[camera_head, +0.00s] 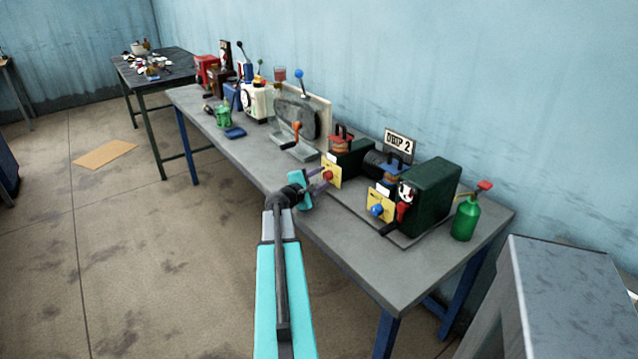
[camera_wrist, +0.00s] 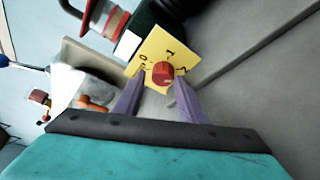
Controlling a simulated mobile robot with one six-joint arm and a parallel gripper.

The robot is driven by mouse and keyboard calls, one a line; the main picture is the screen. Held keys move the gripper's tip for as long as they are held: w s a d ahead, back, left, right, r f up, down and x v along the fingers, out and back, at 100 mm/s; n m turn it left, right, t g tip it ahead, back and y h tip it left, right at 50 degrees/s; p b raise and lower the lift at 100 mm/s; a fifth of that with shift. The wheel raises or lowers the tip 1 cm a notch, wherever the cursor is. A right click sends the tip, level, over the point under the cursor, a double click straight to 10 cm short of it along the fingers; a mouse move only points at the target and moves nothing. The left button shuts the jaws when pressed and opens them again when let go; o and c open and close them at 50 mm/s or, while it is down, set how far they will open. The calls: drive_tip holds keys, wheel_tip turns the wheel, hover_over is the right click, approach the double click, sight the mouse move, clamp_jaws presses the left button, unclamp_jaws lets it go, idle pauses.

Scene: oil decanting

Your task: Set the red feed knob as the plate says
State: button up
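The red feed knob (camera_wrist: 163,73) sits on a yellow dial plate (camera_wrist: 182,48) with dark marks; one reads 0, another looks like 1. Which mark the knob points at is too small to tell. In the head view the knob (camera_head: 327,175) is on the front of the left machine on the bench. My gripper (camera_head: 318,183) is at the knob. In the wrist view its two purple fingers are apart, one on each side of the knob, with gaps visible and no clear contact. A sign (camera_head: 399,146) behind the machines appears to read "DRIP 2".
A second yellow plate with a blue knob (camera_head: 377,210) is to the right, by a dark green machine (camera_head: 432,195). A green oil can (camera_head: 466,218) stands at the bench's right end. The bench (camera_head: 370,262) is clear in front. A crank with an orange handle (camera_head: 295,130) is left.

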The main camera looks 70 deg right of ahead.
drive_tip(key=shift+f, duration=0.1)
drive_tip(key=shift+a, duration=0.15)
drive_tip(key=shift+v, duration=0.85)
drive_tip(key=b+v, duration=0.2)
drive_tip(key=v, duration=0.9)
drive_tip(key=shift+w+a, duration=0.1)
drive_tip(key=shift+a, duration=0.3)
